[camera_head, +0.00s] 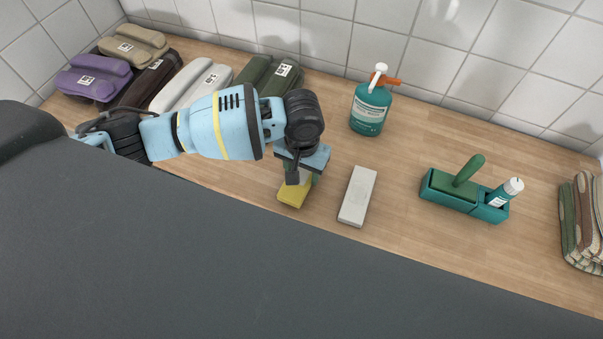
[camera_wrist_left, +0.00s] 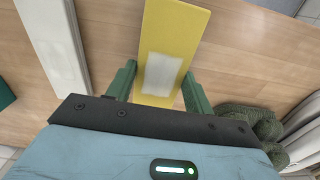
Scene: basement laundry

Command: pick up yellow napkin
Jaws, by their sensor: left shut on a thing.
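The yellow napkin (camera_head: 292,194) is a flat folded bar with a pale label, low over or on the wooden counter. It also shows in the left wrist view (camera_wrist_left: 174,32), running between the green fingers. My left gripper (camera_head: 301,177) points down from above and is shut on the napkin, one finger on each side. In the left wrist view, the fingers (camera_wrist_left: 160,88) frame the label. The arm partly covers the napkin in the head view. I cannot tell whether the napkin touches the counter. My right gripper is not in view.
A pale grey bar (camera_head: 358,196) lies just right of the napkin. Behind stands a teal spray bottle (camera_head: 370,108); farther right are a teal caddy (camera_head: 436,190) and striped cloths (camera_head: 570,225). Several folded bundles, including a purple one (camera_head: 92,76), line the back left. Tiled wall behind.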

